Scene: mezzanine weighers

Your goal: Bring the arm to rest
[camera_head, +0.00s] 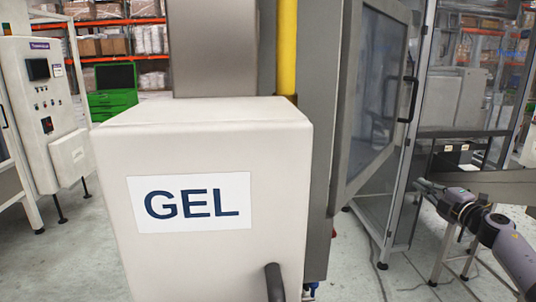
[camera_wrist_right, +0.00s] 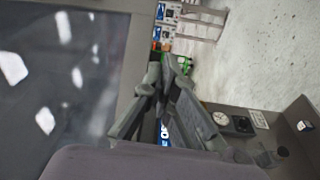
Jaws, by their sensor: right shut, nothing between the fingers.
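My right arm comes in from the right edge of the head view. Its gripper (camera_head: 428,188) points left, in front of the glass-panelled machine (camera_head: 372,110). In the wrist view the fingers of the right gripper (camera_wrist_right: 168,72) meet at their tips, with nothing held between them. My left gripper is not in view.
A large white box labelled GEL (camera_head: 205,240) stands close in front, with a dark handle (camera_head: 274,282) low on it. A white control cabinet (camera_head: 45,105) stands at the left. A green drawer unit (camera_head: 112,90) and loaded racks are behind. Grey floor shows between the machines.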

